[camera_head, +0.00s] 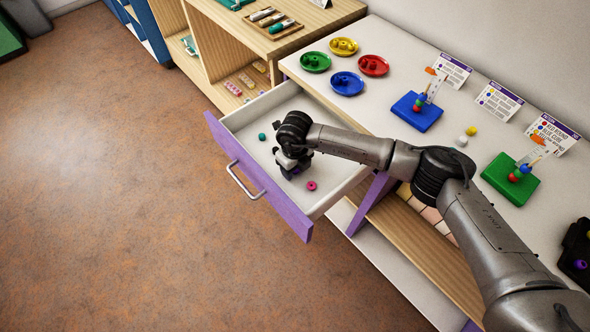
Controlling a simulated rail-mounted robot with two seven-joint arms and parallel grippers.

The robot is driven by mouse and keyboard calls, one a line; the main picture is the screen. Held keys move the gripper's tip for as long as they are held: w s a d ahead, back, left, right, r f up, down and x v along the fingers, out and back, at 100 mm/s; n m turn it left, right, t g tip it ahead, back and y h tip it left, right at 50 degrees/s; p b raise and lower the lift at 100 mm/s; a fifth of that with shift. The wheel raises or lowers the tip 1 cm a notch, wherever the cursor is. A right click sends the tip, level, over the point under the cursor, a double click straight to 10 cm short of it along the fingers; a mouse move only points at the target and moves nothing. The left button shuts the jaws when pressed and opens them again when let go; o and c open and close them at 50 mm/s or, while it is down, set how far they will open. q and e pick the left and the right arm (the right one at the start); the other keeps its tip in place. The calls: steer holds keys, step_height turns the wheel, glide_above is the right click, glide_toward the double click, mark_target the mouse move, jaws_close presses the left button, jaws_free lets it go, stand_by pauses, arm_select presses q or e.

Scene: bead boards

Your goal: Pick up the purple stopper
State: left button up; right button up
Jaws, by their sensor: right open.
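My right gripper (290,169) points down inside the open drawer (244,119), and its jaws are open. A small purple patch shows at its fingertips; it may be the purple stopper, but the gripper hides most of it. I cannot tell whether the fingers touch it. Another small purple piece (580,264) sits on a black object (577,244) at the right edge of the view. A pink ring-like piece (311,186) and a teal piece (262,137) lie apart on the drawer floor. My left gripper is not in view.
The drawer's purple front (262,184) and its side walls surround my gripper. On the white counter above stand coloured dishes (347,83), a blue bead board (416,112), a green bead board (511,180) and printed cards (499,101). The brown floor is clear.

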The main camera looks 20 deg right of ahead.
steer(key=shift+c, duration=0.5)
steer(key=c, duration=0.9)
steer(key=shift+o, duration=0.2)
steer(key=shift+r, duration=0.1)
